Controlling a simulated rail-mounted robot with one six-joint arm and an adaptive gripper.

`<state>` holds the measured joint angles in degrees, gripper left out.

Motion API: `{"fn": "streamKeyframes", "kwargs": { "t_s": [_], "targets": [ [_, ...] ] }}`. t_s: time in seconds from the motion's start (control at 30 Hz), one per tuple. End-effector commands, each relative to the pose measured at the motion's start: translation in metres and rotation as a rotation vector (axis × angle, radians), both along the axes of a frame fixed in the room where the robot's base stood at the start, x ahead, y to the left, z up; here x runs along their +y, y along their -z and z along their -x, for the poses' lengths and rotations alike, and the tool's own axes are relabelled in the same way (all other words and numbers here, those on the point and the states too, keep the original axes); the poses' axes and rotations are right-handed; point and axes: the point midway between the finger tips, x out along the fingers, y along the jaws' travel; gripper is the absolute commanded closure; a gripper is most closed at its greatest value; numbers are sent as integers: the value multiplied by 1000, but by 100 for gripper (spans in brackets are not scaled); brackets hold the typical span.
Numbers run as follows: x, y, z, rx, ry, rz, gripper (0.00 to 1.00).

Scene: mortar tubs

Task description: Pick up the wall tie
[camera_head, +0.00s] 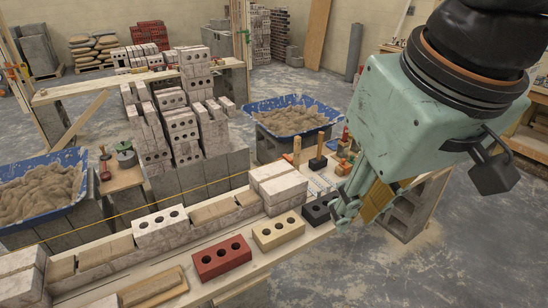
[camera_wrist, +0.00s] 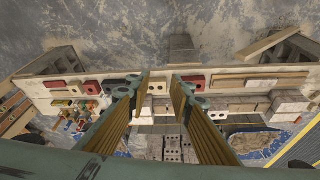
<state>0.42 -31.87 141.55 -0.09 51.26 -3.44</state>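I cannot make out a wall tie for certain in either view; small items on the plank are too small to tell apart. My gripper (camera_head: 345,207) hangs at the right end of the plank, near a black brick (camera_head: 318,210). In the wrist view my gripper (camera_wrist: 161,84) has its two fingers spread apart with nothing between them. The plank with its row of bricks shows beyond the fingertips, apart from them. Small coloured items (camera_wrist: 80,110) lie at the left in the wrist view, too small to name.
On the plank (camera_head: 290,246) stand a red brick (camera_head: 221,258), a cream brick (camera_head: 278,231) and a pale block wall (camera_head: 160,229). Blue mortar tubs (camera_head: 252,112) (camera_head: 84,158) stand behind. Stacked bricks (camera_head: 181,136) rise at centre. The floor at front right is clear.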

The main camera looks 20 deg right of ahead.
Motion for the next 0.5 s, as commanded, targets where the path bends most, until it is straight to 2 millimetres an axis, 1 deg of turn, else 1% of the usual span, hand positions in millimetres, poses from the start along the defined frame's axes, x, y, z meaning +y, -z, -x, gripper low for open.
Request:
{"fn": "streamKeyframes", "kwargs": {
  "t_s": [0.23, 0.5],
  "targets": [
    [-5, -13, -39, 19, -87, 34, 80],
    [-12, -23, -87, 43, -198, 74, 80]
  ]
}}
